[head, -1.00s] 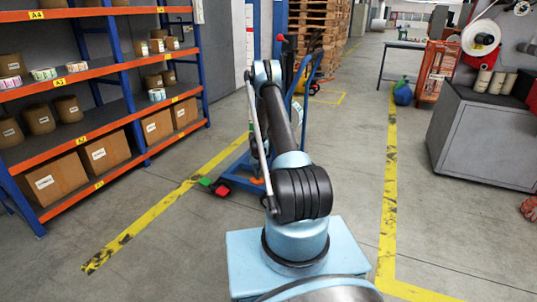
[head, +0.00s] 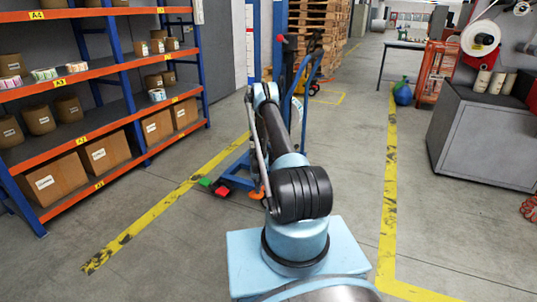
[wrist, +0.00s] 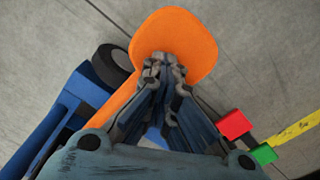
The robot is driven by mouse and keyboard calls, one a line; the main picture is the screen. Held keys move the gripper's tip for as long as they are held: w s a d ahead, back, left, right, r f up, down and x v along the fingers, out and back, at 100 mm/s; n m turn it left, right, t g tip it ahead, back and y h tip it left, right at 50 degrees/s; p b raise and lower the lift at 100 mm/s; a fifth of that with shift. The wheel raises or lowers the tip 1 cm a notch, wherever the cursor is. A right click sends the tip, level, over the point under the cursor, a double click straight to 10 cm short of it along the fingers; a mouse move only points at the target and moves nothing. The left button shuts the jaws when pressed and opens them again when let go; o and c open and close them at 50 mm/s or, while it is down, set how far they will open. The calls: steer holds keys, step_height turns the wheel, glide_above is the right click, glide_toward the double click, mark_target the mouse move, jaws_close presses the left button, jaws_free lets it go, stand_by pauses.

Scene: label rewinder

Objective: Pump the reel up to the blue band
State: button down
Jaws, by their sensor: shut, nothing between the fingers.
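The blue lift trolley (head: 237,172) stands beyond my arm, which hides much of it. Its orange pedal (wrist: 187,30) fills the upper middle of the wrist view; a small part of it (head: 260,192) shows beside my arm in the head view. My gripper (wrist: 163,68) is shut and empty, with its fingertips over the pedal; I cannot tell whether they touch it. A red block (wrist: 235,124) and a green block (wrist: 263,154) sit to the right of the pedal. I cannot make out a reel on the trolley or a blue band clearly.
Shelving (head: 100,130) with boxes and rolls stands at left. Stacked pallets (head: 318,35) are behind the trolley. A grey cabinet (head: 480,140) with a white reel (head: 481,38) above it stands at right. Open floor lies between trolley and cabinet.

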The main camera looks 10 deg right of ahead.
steer(key=shift+f, duration=0.65)
step_height(320, 180, up, 12)
steer(key=shift+f, duration=0.25)
step_height(320, 180, down, 12)
steer(key=shift+r, duration=0.25)
steer(key=shift+d, duration=0.1)
stand_by(0.4)
steer(key=shift+r, duration=0.1)
